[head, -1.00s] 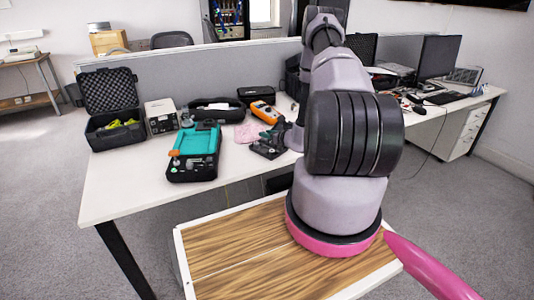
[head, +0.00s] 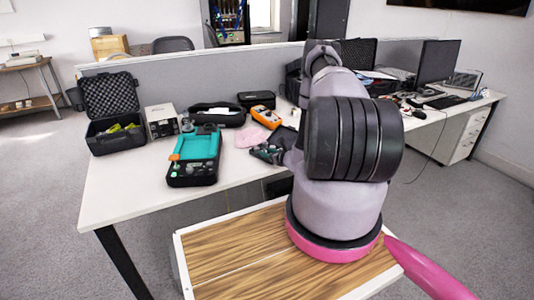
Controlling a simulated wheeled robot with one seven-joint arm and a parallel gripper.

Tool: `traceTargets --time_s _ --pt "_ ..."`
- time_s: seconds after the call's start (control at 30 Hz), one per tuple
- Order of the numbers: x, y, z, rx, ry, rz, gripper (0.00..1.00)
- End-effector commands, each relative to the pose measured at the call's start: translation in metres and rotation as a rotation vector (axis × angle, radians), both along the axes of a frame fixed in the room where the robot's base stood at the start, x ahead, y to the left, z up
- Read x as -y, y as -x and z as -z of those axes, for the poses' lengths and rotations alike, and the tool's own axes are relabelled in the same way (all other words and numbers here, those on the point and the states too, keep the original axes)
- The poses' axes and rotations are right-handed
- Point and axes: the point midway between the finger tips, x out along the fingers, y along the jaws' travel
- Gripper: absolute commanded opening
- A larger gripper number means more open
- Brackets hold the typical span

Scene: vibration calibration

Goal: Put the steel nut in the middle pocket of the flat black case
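The end of my arm with my gripper (head: 284,149) is over the right side of this dark item, mostly hidden by my own arm links. Its fingers cannot be made out, nor whether they hold anything. The steel nut is too small or hidden to pick out.
On the white table (head: 125,195), an open foam-lined case (head: 108,95) stands at left, beside a pale box (head: 161,120). A black pouch (head: 217,113), an orange meter (head: 266,117) and a pink cloth (head: 250,135) lie farther back. Monitors stand at right. The front left table is clear.

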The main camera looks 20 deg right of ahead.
Motion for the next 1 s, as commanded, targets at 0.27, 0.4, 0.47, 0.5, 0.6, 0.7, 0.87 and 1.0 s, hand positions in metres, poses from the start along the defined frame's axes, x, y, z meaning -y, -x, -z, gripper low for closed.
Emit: traceTargets --time_s 0.27,0.4,0.47,0.5,0.6,0.7,0.87,1.0 --pt "0.000 0.000 0.000 -0.001 0.000 0.000 0.65" --pt "0.001 0.000 -0.004 0.000 0.001 0.001 0.65" --pt "0.002 0.006 -0.005 -0.002 0.001 0.002 0.65" --pt "0.003 0.011 -0.006 -0.003 0.000 0.001 0.65" --pt "0.007 0.029 -0.011 -0.004 -0.001 0.003 0.65" --pt "0.011 0.050 -0.019 -0.003 -0.002 0.003 0.65" --pt "0.017 0.082 -0.028 -0.004 -0.001 0.003 0.65" --pt "0.021 0.101 -0.035 -0.002 -0.001 0.003 0.65"
